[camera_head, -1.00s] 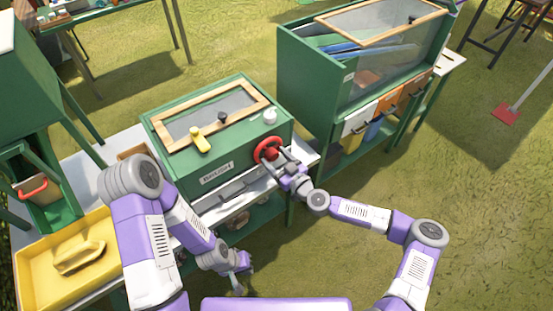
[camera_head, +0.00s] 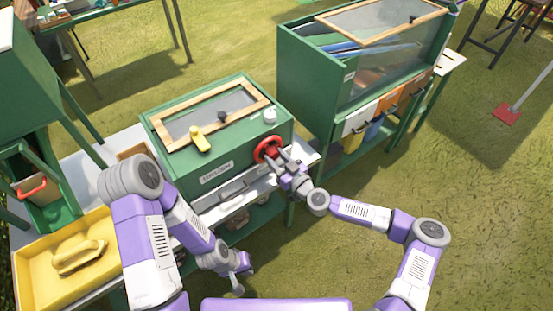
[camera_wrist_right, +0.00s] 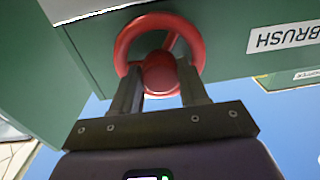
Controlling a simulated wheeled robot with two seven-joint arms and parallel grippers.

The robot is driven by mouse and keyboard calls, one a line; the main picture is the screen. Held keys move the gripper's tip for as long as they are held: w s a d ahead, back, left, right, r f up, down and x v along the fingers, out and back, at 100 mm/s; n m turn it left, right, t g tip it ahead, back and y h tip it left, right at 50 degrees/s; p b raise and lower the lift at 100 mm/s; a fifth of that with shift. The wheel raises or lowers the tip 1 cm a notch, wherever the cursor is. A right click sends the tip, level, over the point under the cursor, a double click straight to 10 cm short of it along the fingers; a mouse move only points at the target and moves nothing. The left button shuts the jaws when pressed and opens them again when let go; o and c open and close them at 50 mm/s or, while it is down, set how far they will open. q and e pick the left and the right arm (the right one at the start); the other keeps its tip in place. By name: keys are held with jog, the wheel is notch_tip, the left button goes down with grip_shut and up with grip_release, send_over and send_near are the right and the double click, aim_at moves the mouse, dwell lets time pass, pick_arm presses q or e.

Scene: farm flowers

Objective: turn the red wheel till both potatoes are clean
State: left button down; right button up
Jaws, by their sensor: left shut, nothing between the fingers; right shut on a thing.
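The red wheel (camera_head: 268,149) is on the front right of a green box (camera_head: 215,135). It shows close up in the right wrist view (camera_wrist_right: 126,48), with a round red hub. My right gripper (camera_head: 280,158) is at the wheel; its fingers (camera_wrist_right: 160,90) are shut on the red wheel's middle part. My left gripper (camera_head: 240,279) is shut and empty, low in front of the bench.
A yellow tray (camera_head: 35,285) with a yellow scoop-like thing (camera_head: 78,257) is at lower left. A taller green cabinet (camera_head: 305,85) with coloured drawers stands right of the box. A white knob (camera_head: 270,116) and a yellow piece (camera_head: 200,140) are on the box top.

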jog(key=m+b, duration=0.2)
jog(key=m, duration=0.1)
jog(key=shift+f, duration=0.1)
jog(key=m+b, duration=0.1)
jog(key=m, duration=0.2)
jog(key=shift+a+m+b, duration=0.1)
jog(key=shift+m+b, duration=0.3)
jog(key=m+b, duration=0.1)
jog(key=m, duration=0.2)
jog(key=shift+m, duration=0.4)
jog(key=m+b, duration=0.1)
jog(key=m, duration=0.2)
jog(key=shift+s+m+t, duration=0.1)
jog(key=shift+m+t, duration=0.2)
jog(key=shift+m, duration=0.1)
jog(key=m+b, duration=0.1)
jog(key=m, duration=0.2)
jog(key=shift+m, duration=0.3)
jog(key=m, duration=0.3)
jog(key=shift+m, duration=0.4)
jog(key=m, duration=0.3)
jog(key=shift+r+m+h, duration=0.25)
jog(key=shift+m+h, duration=0.05)
jog(key=shift+m, duration=0.1)
jog(key=shift+m+p, duration=0.5)
jog(key=shift+m, duration=1.4)
